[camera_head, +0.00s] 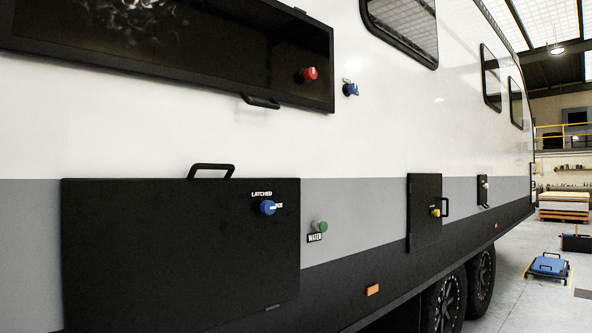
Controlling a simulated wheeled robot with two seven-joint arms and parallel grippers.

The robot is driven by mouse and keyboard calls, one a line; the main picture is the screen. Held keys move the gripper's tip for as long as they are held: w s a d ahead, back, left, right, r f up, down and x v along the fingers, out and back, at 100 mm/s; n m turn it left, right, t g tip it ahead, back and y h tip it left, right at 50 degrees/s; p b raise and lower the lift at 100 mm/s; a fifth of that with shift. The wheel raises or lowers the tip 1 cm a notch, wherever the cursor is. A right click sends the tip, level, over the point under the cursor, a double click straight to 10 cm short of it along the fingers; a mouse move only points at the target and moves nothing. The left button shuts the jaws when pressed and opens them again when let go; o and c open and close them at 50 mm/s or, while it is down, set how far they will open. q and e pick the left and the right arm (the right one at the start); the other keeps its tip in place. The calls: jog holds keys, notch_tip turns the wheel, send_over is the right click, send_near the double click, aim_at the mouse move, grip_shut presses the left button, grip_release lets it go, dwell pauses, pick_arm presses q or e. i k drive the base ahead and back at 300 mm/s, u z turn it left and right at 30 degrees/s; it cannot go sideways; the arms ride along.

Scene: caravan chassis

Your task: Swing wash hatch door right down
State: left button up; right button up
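A large black hatch door (165,255) fills the lower left of the caravan side. It looks upright against the wall, with a black bar handle (211,171) at its top edge. A blue knob (267,208) sits near its upper right, beside a label reading LATCHED. No label naming the wash hatch is readable. Neither of my grippers is in view.
A long dark glossy panel (170,45) with a bottom handle (261,101) and red knob (308,74) is above. A blue knob (350,89) is right of it. Wheels (480,284) stand below. A blue case (548,266) lies on the floor at right.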

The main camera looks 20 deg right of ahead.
aim_at(189, 254)
jog(key=z, duration=0.4)
jog(key=i, duration=1.15)
jog(key=u, duration=0.35)
